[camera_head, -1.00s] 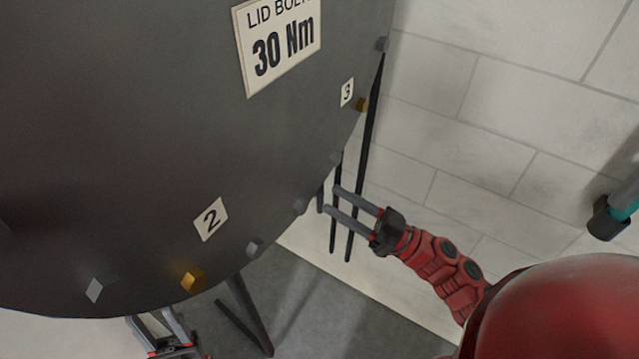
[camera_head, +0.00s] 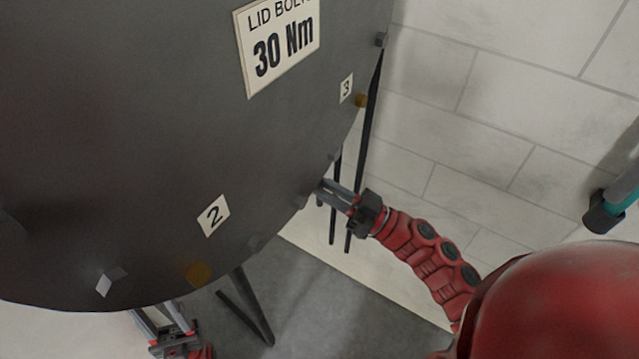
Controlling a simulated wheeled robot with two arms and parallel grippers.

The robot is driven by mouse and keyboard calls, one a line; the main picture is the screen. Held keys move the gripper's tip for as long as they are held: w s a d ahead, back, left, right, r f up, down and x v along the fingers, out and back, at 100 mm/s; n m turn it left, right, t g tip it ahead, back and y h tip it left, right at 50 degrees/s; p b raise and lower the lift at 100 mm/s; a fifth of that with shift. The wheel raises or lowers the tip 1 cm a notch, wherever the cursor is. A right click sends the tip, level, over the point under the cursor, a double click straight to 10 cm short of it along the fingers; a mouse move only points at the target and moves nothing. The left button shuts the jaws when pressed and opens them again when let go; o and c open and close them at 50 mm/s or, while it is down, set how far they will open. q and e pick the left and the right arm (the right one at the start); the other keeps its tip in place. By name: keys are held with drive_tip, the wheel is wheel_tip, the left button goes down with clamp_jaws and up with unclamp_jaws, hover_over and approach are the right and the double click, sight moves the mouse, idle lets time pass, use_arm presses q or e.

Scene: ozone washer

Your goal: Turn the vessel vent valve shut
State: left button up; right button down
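The vessel is a large dark grey round lid or body (camera_head: 150,150) filling the left of the view. I cannot make out a vent valve on it. My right gripper (camera_head: 322,190) is at the vessel's lower right edge. Its two fingers are apart, with the tips at or just behind the rim; I cannot tell whether they touch it. Nothing shows between them. My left gripper (camera_head: 150,312) is below the vessel's bottom edge, with its fingers apart and its tips partly hidden by that edge.
The vessel carries a "30 Nm" label (camera_head: 278,42), number tags 2 (camera_head: 213,215) and 3 (camera_head: 346,88), and gold and grey bolts along its rim. Dark legs (camera_head: 245,310) stand below. A pale block wall (camera_head: 480,130) is at the right, with a teal-and-grey pipe (camera_head: 610,208).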

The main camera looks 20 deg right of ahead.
idle(0.3)
drive_tip(key=m+t+h+p, duration=0.1)
drive_tip(key=m+t+p, duration=0.1)
drive_tip(key=m+p, duration=0.1)
drive_tip(key=shift+r+m, duration=0.15)
drive_tip(key=shift+m, duration=0.55)
drive_tip(key=m+t+h+p, duration=0.1)
drive_tip(key=m, duration=0.1)
drive_tip(key=m+h+p, duration=0.1)
drive_tip(key=m, duration=0.1)
drive_tip(key=m+t+h+p, duration=0.1)
drive_tip(key=m, duration=0.2)
drive_tip(key=shift+w+d+t+h+p, duration=0.2)
drive_tip(key=shift+d+t+h+p, duration=0.05)
drive_tip(key=shift+t+h+p, duration=0.05)
drive_tip(key=shift+w+d+f+m+h+p, duration=0.1)
drive_tip(key=shift+f+m+h+p, duration=0.2)
drive_tip(key=shift+m+h+p, duration=1.4)
drive_tip(key=shift+w+d+f+m+h+b, duration=0.2)
drive_tip(key=shift+m+h, duration=0.5)
drive_tip(key=shift+m, duration=2.35)
drive_tip(key=shift+s+f+m+h+p, duration=0.1)
drive_tip(key=shift+f+m+h+p, duration=0.25)
drive_tip(key=shift+m+h+p, duration=1.4)
drive_tip(key=shift+m+y+b, duration=0.55)
drive_tip(key=shift+m+b, duration=0.15)
drive_tip(key=shift+b, duration=0.1)
